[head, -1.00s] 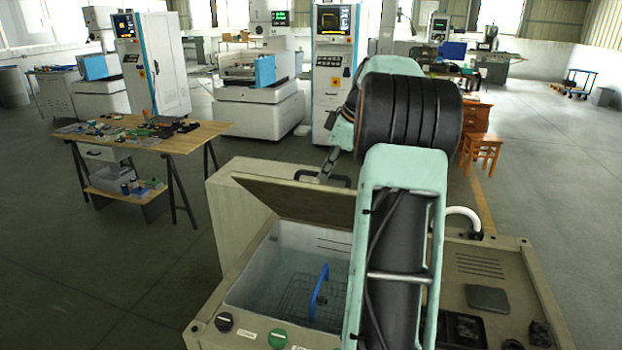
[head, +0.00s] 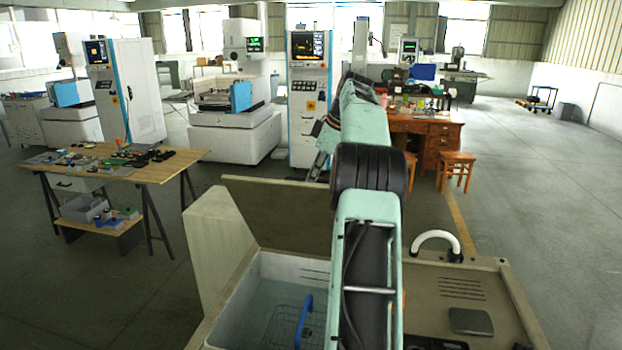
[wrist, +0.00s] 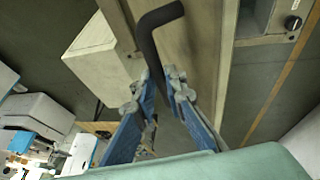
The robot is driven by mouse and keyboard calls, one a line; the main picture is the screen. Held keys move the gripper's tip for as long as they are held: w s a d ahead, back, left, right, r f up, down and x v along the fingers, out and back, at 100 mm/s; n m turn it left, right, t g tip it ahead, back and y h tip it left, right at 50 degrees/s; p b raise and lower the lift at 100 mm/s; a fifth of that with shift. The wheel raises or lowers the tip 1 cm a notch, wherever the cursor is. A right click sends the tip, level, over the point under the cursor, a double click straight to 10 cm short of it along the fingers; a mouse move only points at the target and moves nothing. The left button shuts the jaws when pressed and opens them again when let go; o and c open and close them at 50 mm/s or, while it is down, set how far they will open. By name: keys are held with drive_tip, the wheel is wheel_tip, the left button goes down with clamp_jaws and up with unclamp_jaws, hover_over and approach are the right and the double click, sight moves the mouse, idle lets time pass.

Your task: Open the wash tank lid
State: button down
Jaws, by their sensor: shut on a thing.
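The wash tank (head: 240,310) is in the lower part of the head view, with liquid and a wire basket with a blue handle (head: 304,320) inside. Its olive-tan lid (head: 285,215) stands raised, close to upright, at the far side of the opening. The lid also fills the upper middle of the wrist view (wrist: 205,45). In the wrist view my gripper (wrist: 158,80) has its blue fingers closed around the black bar handle (wrist: 160,22) of the lid. In the head view the handle is hidden, and my arm covers the right part of the lid.
A beige block (head: 218,240) stands left of the lid. A workbench with tools (head: 170,170) is at the left, and a wooden desk (head: 430,130) with stools (head: 457,165) is behind. A white curved hose (head: 437,236) rises right of the tank. Floor at the right is clear.

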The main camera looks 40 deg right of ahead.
drive_tip(key=shift+d+f, duration=0.5)
drive_tip(key=shift+f, duration=0.15)
drive_tip(key=shift+g, duration=0.3)
drive_tip(key=c, duration=2.4)
unclamp_jaws()
drive_tip(key=o, duration=0.4)
drive_tip(key=shift+w+d+f, duration=0.25)
drive_tip(key=shift+w+d, duration=0.15)
drive_tip(key=shift+w, duration=0.15)
drive_tip(key=shift+o, duration=0.2)
drive_tip(key=shift+s+a+r, duration=0.1)
drive_tip(key=shift+a+r, duration=0.15)
drive_tip(key=shift+r, duration=0.15)
drive_tip(key=shift+r, duration=0.1)
